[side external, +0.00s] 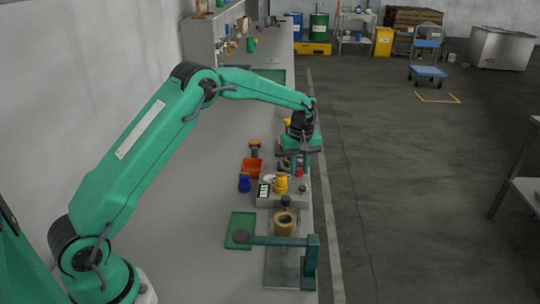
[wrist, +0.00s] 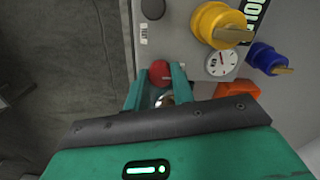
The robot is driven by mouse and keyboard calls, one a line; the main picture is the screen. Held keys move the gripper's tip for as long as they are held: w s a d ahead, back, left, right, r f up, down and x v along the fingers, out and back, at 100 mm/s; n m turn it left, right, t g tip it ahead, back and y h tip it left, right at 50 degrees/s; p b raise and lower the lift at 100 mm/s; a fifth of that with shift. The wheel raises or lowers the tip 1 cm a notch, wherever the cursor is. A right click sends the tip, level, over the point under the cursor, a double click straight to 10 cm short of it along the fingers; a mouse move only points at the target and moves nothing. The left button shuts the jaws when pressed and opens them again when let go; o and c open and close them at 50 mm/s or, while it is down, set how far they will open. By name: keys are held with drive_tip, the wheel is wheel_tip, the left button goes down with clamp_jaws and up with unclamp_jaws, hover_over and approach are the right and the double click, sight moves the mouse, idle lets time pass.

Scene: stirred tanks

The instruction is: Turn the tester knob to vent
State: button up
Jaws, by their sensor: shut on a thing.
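The tester is a grey box (wrist: 185,50) on the bench; its side also shows in the side external view (side external: 270,202). My gripper (wrist: 160,92) is at the box's far end in the side external view (side external: 300,163), pointing down. Its two teal fingers are shut on a small pale metallic part (wrist: 166,100), apparently the tester knob. Most of that part is hidden by the fingers and gripper body, so its setting and any vent mark cannot be read. A red round button (wrist: 160,72) lies just beyond the fingertips.
The box also carries a yellow knob (wrist: 216,25) and a round gauge (wrist: 221,62). A blue-handled part (wrist: 268,58) and an orange bin (wrist: 237,90) are beside it. A teal clamp stand (side external: 310,262) and green mat (side external: 240,230) are nearer the camera.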

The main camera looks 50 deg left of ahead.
sight(299, 170)
drive_tip(key=o, duration=1)
drive_tip(key=shift+r, duration=0.1)
wheel_tip(299, 170, up, 7)
drive_tip(key=shift+r, duration=0.35)
drive_tip(key=shift+r, duration=0.1)
